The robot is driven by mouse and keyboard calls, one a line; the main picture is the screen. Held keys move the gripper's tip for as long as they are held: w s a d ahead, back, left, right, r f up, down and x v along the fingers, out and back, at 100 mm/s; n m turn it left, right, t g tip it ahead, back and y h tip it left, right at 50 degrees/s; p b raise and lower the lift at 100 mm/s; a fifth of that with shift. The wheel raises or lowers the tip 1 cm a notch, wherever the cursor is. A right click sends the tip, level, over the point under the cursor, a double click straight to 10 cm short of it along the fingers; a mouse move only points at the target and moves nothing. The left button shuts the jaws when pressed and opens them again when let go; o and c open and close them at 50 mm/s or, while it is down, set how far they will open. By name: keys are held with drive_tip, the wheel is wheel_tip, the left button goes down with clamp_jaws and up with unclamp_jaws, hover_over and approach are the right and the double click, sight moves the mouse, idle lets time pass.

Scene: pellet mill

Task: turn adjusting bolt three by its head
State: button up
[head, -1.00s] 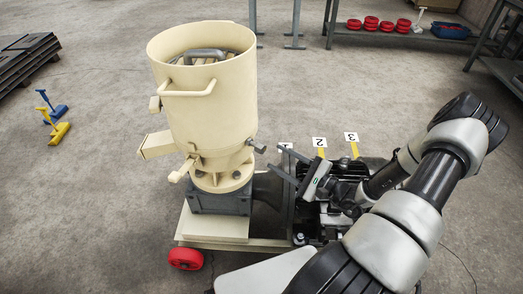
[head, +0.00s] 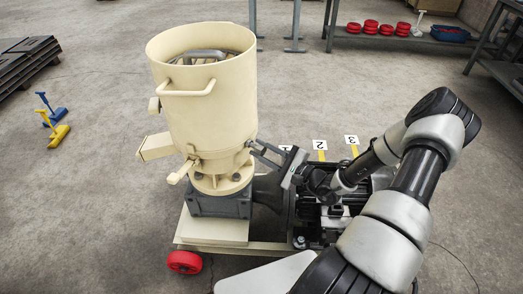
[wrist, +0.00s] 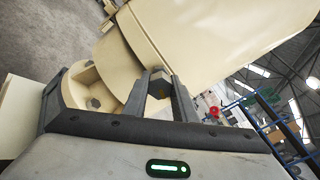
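The cream pellet mill (head: 205,120) stands upright on its cart. In the wrist view a dark hex bolt head (wrist: 158,84) stands out from the cream mill body, between the two fingers of my gripper (wrist: 160,92). The fingers lie on either side of the head, and I cannot tell whether they touch it. In the head view my gripper (head: 256,149) reaches the mill's lower right side with its fingers apart, hiding the bolt there. White tags numbered 2 (head: 319,145) and 3 (head: 351,140) stand behind the motor. No number shows on this bolt.
The dark motor (head: 310,205) sits on the cart below my arm. A bar handle (head: 187,90) and cream side arms stick out of the mill. A shelf (head: 400,42) with red rings stands behind.

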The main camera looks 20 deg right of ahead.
drive_tip(key=shift+c, duration=1.1)
drive_tip(key=shift+r+m, duration=0.1)
drive_tip(key=shift+m, duration=0.2)
drive_tip(key=m+p, duration=0.2)
drive_tip(key=shift+m, duration=0.4)
drive_tip(key=m+p, duration=0.2)
drive_tip(key=m, duration=0.1)
drive_tip(key=shift+m, duration=0.3)
drive_tip(key=m+p, duration=0.1)
drive_tip(key=m, duration=0.2)
drive_tip(key=shift+m, duration=0.3)
drive_tip(key=m+p, duration=0.1)
drive_tip(key=m, duration=0.3)
drive_tip(key=shift+s+m, duration=0.1)
drive_tip(key=shift+m, duration=0.2)
